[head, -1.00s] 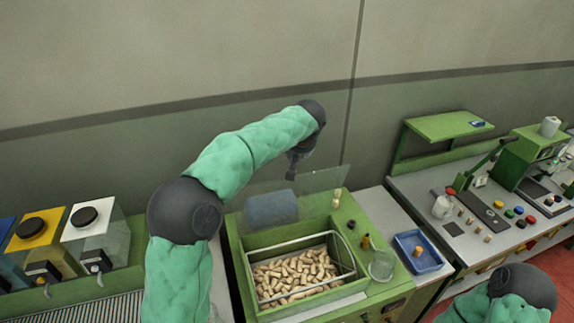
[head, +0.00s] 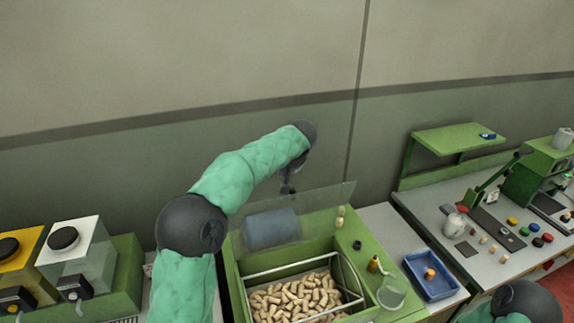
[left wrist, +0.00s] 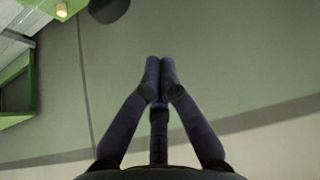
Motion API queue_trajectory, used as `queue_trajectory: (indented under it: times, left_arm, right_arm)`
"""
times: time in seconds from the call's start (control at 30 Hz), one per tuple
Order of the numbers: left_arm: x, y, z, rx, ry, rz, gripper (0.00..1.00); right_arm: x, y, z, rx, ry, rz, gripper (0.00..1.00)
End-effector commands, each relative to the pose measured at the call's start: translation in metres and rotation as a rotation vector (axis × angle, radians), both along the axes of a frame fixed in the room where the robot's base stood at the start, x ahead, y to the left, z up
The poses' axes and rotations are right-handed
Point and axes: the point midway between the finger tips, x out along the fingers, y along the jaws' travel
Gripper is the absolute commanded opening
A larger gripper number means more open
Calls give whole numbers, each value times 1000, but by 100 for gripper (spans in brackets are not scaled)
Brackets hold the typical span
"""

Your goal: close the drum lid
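The drum is a green box (head: 232,283) holding many corks (head: 295,296) under a pale wire frame. Its clear lid (head: 325,208) stands raised at the back of the opening, tilted up, with a blue-grey cylinder (head: 270,228) showing at or through it. My left gripper (head: 287,189) hangs pointing down near the lid's upper edge; whether it touches the lid I cannot tell. In the left wrist view its two fingers (left wrist: 160,77) meet at the tips with nothing visible between them. My right gripper is out of view.
A blue tray (head: 451,289) with an orange-topped item stands right of the drum. A glass beaker (head: 391,292) and small bottle (head: 374,264) stand on the drum's right top. Dispensers (head: 72,256) are at left, a cluttered bench (head: 440,212) at right.

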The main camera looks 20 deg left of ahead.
Motion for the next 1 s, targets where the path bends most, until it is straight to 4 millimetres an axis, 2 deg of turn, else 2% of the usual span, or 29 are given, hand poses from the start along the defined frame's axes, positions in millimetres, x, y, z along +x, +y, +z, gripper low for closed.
queue_trajectory:
  times: [0.1,0.3,0.5,1.0]
  left_arm:
    - [10,8,-19,1,3,1,0]
    - [-9,-8,-24,1,0,-3,0]
    - [-19,-15,-27,1,1,-2,0]
    - [-22,-17,-28,2,-1,-1,0]
  right_arm:
    - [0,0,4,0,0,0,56]
    - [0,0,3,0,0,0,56]
    - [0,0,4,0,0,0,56]
    - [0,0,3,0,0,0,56]
